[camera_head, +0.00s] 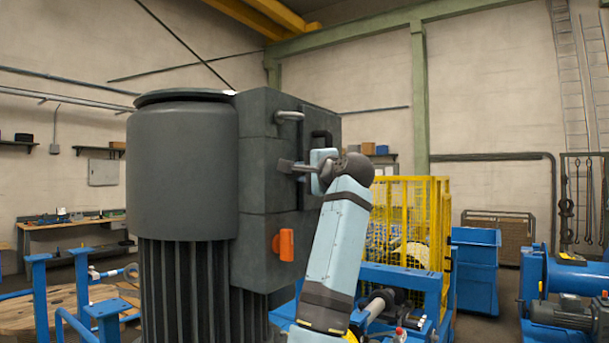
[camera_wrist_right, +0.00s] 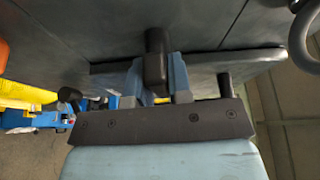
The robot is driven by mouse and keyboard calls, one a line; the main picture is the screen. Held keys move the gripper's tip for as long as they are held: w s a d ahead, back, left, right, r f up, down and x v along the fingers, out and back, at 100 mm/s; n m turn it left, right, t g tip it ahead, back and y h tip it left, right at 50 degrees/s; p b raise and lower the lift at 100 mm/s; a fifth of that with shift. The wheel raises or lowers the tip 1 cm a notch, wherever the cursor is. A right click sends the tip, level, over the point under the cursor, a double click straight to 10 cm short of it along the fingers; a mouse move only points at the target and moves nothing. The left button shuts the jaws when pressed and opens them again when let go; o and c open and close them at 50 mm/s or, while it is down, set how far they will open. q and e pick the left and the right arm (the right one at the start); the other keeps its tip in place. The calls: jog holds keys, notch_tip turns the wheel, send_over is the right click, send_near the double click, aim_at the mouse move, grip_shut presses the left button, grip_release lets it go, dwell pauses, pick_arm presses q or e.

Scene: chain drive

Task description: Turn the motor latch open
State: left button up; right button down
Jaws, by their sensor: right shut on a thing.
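The motor (camera_head: 182,170) is a large dark grey upright cylinder with a ribbed lower part and a box-shaped housing (camera_head: 262,190) on its right side. My right gripper (camera_head: 303,168) is at the housing's right face. In the right wrist view, my right gripper (camera_wrist_right: 157,85) is shut on a short dark lever, which appears to be the motor latch (camera_wrist_right: 157,50), standing out from the dark panel. The fingers sit on both sides of it. In the head view the hand hides most of the latch. My left gripper is not in view.
A yellow cage (camera_head: 412,225) and a blue bin (camera_head: 475,262) stand behind on the right. A wooden workbench (camera_head: 70,224) is at the far left.

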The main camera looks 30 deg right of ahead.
jog(key=shift+f+n+t+b, duration=0.3)
jog(key=shift+n+b, duration=0.25)
jog(key=shift+n, duration=0.15)
jog(key=shift+n+t+b, duration=0.3)
jog(key=shift+n+b, duration=0.35)
jog(key=shift+n, duration=0.25)
jog(key=shift+n+t+y+b, duration=0.3)
jog(key=shift+n+y+b, duration=0.25)
jog(key=shift+n, duration=0.55)
jog(key=shift+n+t+y+b, duration=0.35)
jog(key=shift+n+b, duration=0.2)
jog(key=shift+n, duration=0.45)
jog(key=shift+r+n+y+b, duration=0.1)
jog(key=shift+n+y+b, duration=0.35)
jog(key=shift+n, duration=0.75)
jog(key=n+y+b, duration=0.1)
jog(key=n, duration=0.2)
jog(key=shift+n+t+y, duration=0.25)
jog(key=shift+n+t, duration=0.05)
jog(key=shift+t, duration=0.05)
jog(key=n+y, duration=0.2)
jog(key=n, duration=0.2)
jog(key=n+y, duration=0.2)
jog(key=n, duration=0.2)
jog(key=shift+r+g+b, duration=0.15)
jog(key=shift+g+b, duration=0.25)
jog(key=shift+y, duration=0.3)
